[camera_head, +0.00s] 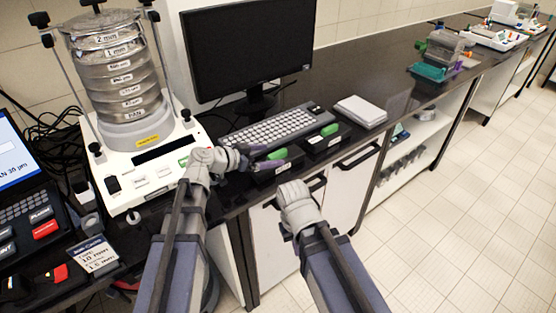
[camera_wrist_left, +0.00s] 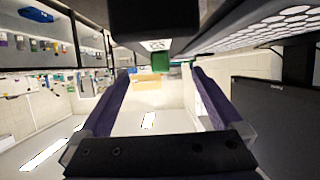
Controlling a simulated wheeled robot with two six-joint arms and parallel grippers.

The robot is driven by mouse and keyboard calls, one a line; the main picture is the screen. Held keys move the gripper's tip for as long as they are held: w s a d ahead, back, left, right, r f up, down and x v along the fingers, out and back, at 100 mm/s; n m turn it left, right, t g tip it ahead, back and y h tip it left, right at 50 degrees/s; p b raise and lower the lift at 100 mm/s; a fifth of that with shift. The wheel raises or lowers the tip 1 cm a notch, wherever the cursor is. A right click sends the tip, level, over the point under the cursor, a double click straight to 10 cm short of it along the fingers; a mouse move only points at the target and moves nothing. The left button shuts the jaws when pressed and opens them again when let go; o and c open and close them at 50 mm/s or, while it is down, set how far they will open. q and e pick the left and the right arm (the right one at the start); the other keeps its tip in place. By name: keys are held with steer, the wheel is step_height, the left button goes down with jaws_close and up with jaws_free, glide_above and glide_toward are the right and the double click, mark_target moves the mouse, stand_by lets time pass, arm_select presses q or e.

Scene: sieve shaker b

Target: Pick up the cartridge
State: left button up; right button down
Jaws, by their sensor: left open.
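A small green cartridge (camera_head: 278,154) sits on a low black holder at the front edge of the dark bench. A second green cartridge (camera_head: 330,130) sits on a similar black holder to its right. I cannot tell which one the task means. My left gripper (camera_head: 280,160) is open and empty at the nearer one. In the left wrist view a green block (camera_wrist_left: 160,62) shows ahead, between the spread purple fingers of the left gripper (camera_wrist_left: 163,78). My right arm hangs in front of the cabinet doors; its jaws cannot be made out.
A keyboard (camera_head: 270,128) and monitor (camera_head: 250,50) stand behind the holders. A white sieve shaker (camera_head: 150,165) with stacked sieves stands left, near my left arm. A white pad (camera_head: 360,111) lies to the right.

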mark_target(285, 153)
arm_select(q)
steer(key=x, duration=0.2)
steer(key=shift+w+d+f+b, duration=0.1)
steer(key=shift+w+f+b, duration=0.1)
steer(key=shift+b, duration=0.15)
steer(key=shift+b+x, duration=1.1)
steer(key=shift+x, duration=1.45)
jaws_close()
